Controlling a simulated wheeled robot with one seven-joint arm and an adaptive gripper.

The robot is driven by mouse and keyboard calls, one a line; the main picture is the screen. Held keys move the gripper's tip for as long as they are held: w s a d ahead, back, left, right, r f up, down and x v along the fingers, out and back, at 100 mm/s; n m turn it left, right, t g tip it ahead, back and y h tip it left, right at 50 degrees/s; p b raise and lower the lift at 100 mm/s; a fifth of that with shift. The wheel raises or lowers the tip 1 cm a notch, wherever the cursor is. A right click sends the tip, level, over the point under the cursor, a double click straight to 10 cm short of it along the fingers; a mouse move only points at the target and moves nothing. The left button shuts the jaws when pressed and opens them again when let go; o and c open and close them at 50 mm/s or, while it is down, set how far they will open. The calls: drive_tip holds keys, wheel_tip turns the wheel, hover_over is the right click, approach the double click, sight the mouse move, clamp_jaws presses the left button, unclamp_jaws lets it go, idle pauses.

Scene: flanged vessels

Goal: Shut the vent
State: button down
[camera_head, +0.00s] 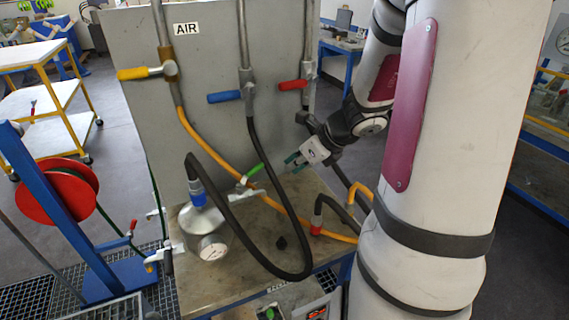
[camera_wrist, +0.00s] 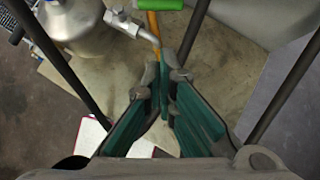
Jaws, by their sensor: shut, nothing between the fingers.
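A small metal valve with a green handle (camera_head: 254,171) sits on the side of the flanged metal vessel (camera_head: 203,222), above the bench. No label shows whether it is the vent. In the wrist view the green handle (camera_wrist: 128,5) is cut off by the top edge, above the valve's metal body (camera_wrist: 124,23); the vessel (camera_wrist: 80,22) is at upper left. My gripper (camera_head: 291,162) is just right of the green handle in the head view, apart from it. In the wrist view my gripper (camera_wrist: 168,80) has its fingertips together and empty, below and right of the valve.
A grey panel marked AIR (camera_head: 186,28) carries valves with yellow (camera_head: 133,73), blue (camera_head: 224,97) and red (camera_head: 293,85) handles. An orange hose (camera_head: 208,150) and a black hose (camera_head: 238,228) loop close around the vessel and valve. A red reel (camera_head: 62,190) stands at left.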

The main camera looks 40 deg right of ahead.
sight(259, 166)
drive_tip(key=w+r+b+x, duration=0.1)
drive_tip(key=w+x, duration=0.1)
drive_tip(key=x, duration=0.8)
drive_tip(key=shift+w+a+b, duration=0.25)
drive_tip(key=shift+a+b, duration=0.05)
drive_tip(key=shift+a, duration=0.05)
drive_tip(key=shift+w+d+r+n+y+p, duration=0.15)
drive_tip(key=shift+w+n+y+p, duration=0.45)
drive_tip(key=shift+n+p, duration=0.4)
drive_tip(key=w+n+g+y, duration=0.1)
drive_tip(key=w+n+y+p, duration=0.1)
drive_tip(key=w+n, duration=0.1)
drive_tip(key=shift+d+f+n+g, duration=0.1)
drive_tip(key=shift+f+n+g, duration=0.1)
drive_tip(key=shift+n+g, duration=0.15)
drive_tip(key=w+n+g+b, duration=0.1)
drive_tip(key=w+a+n+g+y+b, duration=0.1)
drive_tip(key=n, duration=0.1)
drive_tip(key=w+n+g+y+b, duration=0.1)
drive_tip(key=w+n+b, duration=0.1)
drive_tip(key=shift+a, duration=0.4)
drive_tip(key=shift+a+r, duration=0.1)
